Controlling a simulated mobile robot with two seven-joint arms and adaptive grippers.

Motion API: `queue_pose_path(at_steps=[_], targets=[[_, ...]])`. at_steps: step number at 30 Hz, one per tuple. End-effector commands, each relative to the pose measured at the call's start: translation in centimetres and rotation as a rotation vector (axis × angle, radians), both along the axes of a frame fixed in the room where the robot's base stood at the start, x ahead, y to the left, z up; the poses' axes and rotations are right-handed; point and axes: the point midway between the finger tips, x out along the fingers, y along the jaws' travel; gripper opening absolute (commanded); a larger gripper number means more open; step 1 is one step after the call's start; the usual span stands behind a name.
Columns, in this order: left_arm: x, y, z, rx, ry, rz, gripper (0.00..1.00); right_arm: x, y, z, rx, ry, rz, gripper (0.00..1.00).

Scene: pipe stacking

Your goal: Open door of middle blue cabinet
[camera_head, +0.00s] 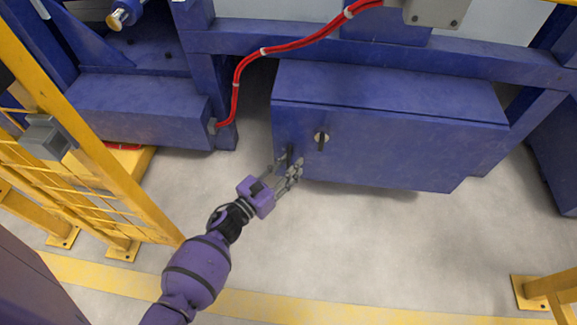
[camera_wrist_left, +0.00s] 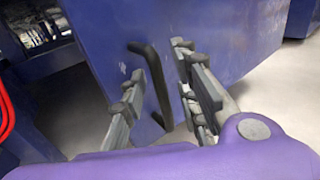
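The middle blue cabinet (camera_head: 400,140) is a wide box low to the floor, and its front looks closed in the head view. A dark upright handle (camera_head: 290,155) is near the left end of the front. A round metal lock-like part (camera_head: 321,138) with a dark bar is just right of it. My left gripper (camera_head: 286,172) is at the handle, by the lower left of the front. In the left wrist view the black bar handle (camera_wrist_left: 152,80) stands between the parted fingers of my left gripper (camera_wrist_left: 163,100), with gaps visible. My right gripper is not in view.
Another blue box (camera_head: 140,110) stands at left, with a red cable (camera_head: 237,85) running up from it. A yellow fence (camera_head: 110,170) is at left and a yellow post foot (camera_head: 535,292) at lower right. Grey floor (camera_head: 370,240) before the cabinet is clear.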

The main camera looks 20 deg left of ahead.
Motion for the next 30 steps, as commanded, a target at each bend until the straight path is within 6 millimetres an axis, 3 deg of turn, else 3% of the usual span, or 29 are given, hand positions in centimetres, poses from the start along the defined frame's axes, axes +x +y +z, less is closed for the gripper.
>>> queue_pose_path(at_steps=[7,14,30], targets=[[0.07,-0.01,0.01,0.0,0.0,0.0,0.27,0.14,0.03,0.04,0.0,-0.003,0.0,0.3],[0.05,0.0,0.01,0.0,0.0,0.0,0.0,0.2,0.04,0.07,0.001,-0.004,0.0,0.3],[-0.43,-0.04,-0.04,-0.001,0.001,-0.004,0.0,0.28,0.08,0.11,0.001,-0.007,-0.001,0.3]])
